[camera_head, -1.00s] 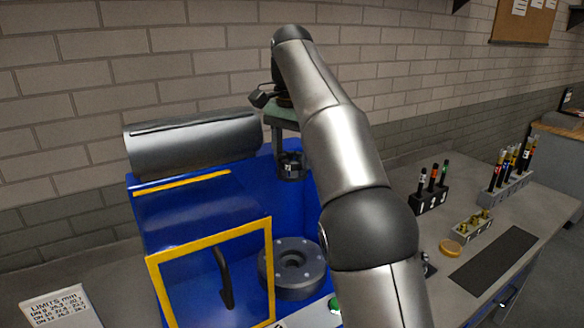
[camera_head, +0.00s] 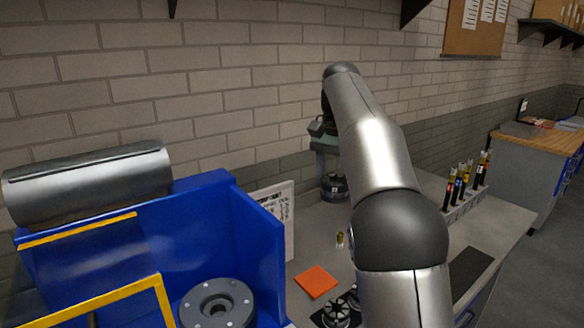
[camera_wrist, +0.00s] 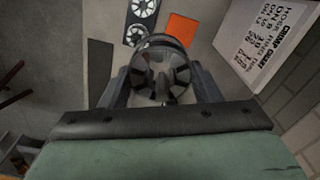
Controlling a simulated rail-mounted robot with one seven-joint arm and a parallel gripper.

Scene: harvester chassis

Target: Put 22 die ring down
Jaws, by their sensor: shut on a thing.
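My gripper (camera_head: 332,178) is shut on a dark round die ring (camera_head: 334,189), which it holds in the air over the grey bench. In the wrist view the die ring (camera_wrist: 161,62) sits between the two fingers of the gripper (camera_wrist: 163,84), its segmented inside facing the camera. The number on it is not readable. A dark mat (camera_head: 322,319) with other segmented die rings (camera_head: 337,313) lies on the bench near the bottom of the head view. Two of these rings also show in the wrist view (camera_wrist: 144,7), beyond the held ring. My arm hides part of the mat.
A blue machine (camera_head: 262,235) with a yellow-framed guard and a grey round flange stands left. An orange square (camera_head: 316,282) lies on the bench, and a white crimp chart (camera_head: 278,212) stands behind it. A rack of tools (camera_head: 466,194) stands at right.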

